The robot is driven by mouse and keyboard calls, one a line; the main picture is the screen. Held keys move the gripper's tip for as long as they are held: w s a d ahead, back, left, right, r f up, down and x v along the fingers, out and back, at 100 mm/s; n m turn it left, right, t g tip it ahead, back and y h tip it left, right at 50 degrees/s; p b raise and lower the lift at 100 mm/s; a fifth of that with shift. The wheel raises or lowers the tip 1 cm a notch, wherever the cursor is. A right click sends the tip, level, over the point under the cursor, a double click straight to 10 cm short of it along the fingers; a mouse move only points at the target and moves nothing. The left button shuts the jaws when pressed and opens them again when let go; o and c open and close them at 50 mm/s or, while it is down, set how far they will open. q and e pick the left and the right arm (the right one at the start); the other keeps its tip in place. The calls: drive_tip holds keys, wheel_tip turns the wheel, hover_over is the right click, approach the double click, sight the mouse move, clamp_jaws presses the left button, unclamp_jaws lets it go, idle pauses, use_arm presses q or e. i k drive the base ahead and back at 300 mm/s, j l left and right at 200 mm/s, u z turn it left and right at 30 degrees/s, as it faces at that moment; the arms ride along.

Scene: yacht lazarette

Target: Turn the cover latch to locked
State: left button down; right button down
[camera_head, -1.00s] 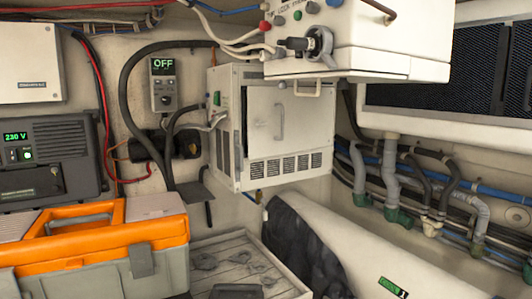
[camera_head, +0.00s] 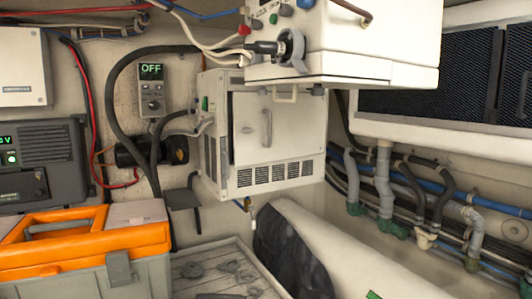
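A white cabinet (camera_head: 262,190) hangs on the back wall near the middle. Its front has a pale, flat cover (camera_head: 250,135) with an upright handle (camera_head: 267,128), and there are vent slots below. Above and in front of it is a white box (camera_head: 350,68) with a grey round fitting (camera_head: 291,50) and a black plug or lever on its left side. I cannot tell which part is the cover latch, or its position. Neither of my grippers is in view.
An orange and grey toolbox (camera_head: 85,245) stands at lower left, next to a slatted tray (camera_head: 215,268) holding small metal parts. A grey unit (camera_head: 42,160) and an OFF panel (camera_head: 153,90) are on the wall. Pipes (camera_head: 385,185) run along the right. A large white cylinder-like body (camera_head: 330,245) lies at bottom centre.

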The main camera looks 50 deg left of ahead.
sight(247, 131)
drive_tip(key=i+l+u, duration=0.1)
drive_tip(key=u, duration=0.25)
drive_tip(key=i+l+u, duration=0.1)
drive_tip(key=u, duration=0.25)
drive_tip(key=i+l+u, duration=0.2)
drive_tip(key=u, duration=0.15)
